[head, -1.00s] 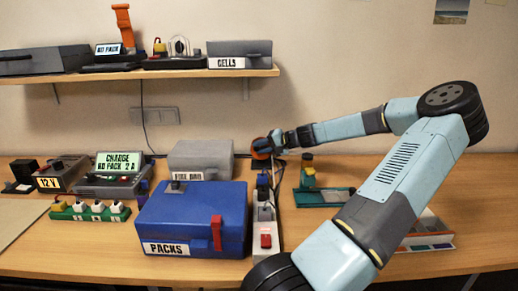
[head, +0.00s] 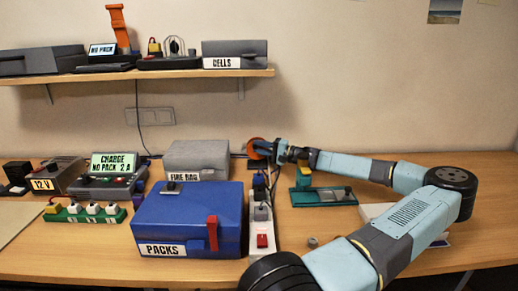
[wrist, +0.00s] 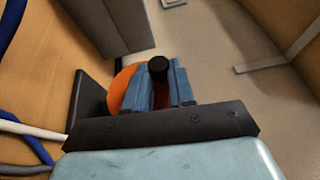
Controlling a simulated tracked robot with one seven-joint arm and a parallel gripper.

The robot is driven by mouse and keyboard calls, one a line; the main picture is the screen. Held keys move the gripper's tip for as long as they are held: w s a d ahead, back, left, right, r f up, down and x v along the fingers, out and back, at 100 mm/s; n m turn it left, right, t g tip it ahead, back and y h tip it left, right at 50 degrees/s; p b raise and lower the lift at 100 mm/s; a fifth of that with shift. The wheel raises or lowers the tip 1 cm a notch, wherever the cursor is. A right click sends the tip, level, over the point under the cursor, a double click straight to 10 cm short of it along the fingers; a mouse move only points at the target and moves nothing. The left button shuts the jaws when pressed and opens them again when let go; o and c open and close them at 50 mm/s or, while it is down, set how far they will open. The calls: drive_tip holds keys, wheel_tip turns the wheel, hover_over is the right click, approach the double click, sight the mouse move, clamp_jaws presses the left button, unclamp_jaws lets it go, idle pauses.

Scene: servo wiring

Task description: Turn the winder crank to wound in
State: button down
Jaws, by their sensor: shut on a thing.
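The winder shows in the head view as an orange disc (head: 256,147) at the back of the bench, right of the grey fire bag box. In the wrist view its orange disc (wrist: 121,88) is partly hidden behind my fingers, beside a dark plate. A black crank knob (wrist: 158,68) stands between my two blue fingers. My gripper (head: 267,151) reaches the winder from the right and is shut on the knob; the wrist view shows my gripper (wrist: 160,85) close up. The crank arm and any position marks are hidden.
A power strip (head: 262,222) with plugs and a blue packs box (head: 189,220) stand in front of the winder. A green stand (head: 322,194) sits close below my forearm. A small grey round part (head: 313,241) lies on the bench. Cables run near the winder.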

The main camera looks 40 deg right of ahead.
drive_tip(key=shift+s+f, duration=0.1)
drive_tip(key=shift+f, duration=0.2)
idle(0.4)
drive_tip(key=c, duration=1)
unclamp_jaws()
drive_tip(key=shift+r, duration=0.15)
drive_tip(key=shift+o, duration=0.2)
drive_tip(key=shift+s+d, duration=0.1)
